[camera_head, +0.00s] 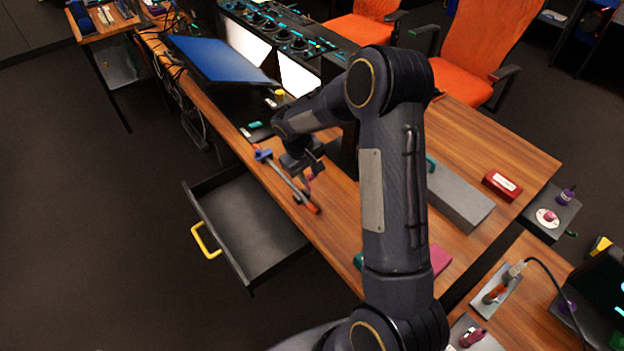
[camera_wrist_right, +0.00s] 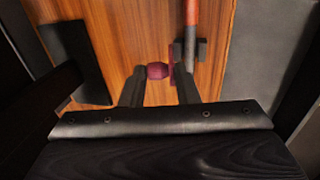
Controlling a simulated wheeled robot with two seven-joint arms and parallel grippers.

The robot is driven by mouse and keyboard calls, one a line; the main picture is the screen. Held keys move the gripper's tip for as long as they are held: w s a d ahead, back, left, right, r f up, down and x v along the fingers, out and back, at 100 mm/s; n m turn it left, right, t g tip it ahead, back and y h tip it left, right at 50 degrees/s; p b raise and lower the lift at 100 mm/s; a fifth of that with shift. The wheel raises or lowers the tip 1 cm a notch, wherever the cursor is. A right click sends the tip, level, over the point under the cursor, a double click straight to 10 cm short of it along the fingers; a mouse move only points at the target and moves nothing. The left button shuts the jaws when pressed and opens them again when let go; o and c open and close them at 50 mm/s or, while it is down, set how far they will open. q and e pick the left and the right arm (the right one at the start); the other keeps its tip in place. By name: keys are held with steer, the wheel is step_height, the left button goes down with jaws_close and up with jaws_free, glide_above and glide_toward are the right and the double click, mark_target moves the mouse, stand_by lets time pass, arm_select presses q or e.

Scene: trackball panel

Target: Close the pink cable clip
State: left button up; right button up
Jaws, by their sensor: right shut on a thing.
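The pink cable clip (camera_wrist_right: 157,70) shows in the wrist view as a dark pink knob beside a thin upright plate, between the fingers of my right gripper (camera_wrist_right: 160,72). The fingers are shut on it, with their tips on either side. In the head view my right gripper (camera_head: 308,178) is low over the front of the wooden table, and only a small bit of pink shows by it. A rod with a red end (camera_head: 312,207) runs right beside the clip, in a dark bracket (camera_wrist_right: 201,48). My left gripper is not in view.
An open drawer (camera_head: 245,212) with a yellow handle (camera_head: 206,240) sticks out below the table edge. A blue clamp (camera_head: 263,155) sits farther along the rod. A grey block (camera_head: 460,195) and a red box (camera_head: 502,185) stand to the right.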

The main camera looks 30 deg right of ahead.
steer(key=shift+a+h+b, duration=0.7)
steer(key=shift+h+b, duration=0.7)
steer(key=shift+b, duration=0.35)
steer(key=o, duration=0.9)
steer(key=v, duration=0.7)
steer(key=shift+s+a+r, duration=0.15)
steer(key=shift+a+r, duration=0.05)
steer(key=shift+r, duration=0.15)
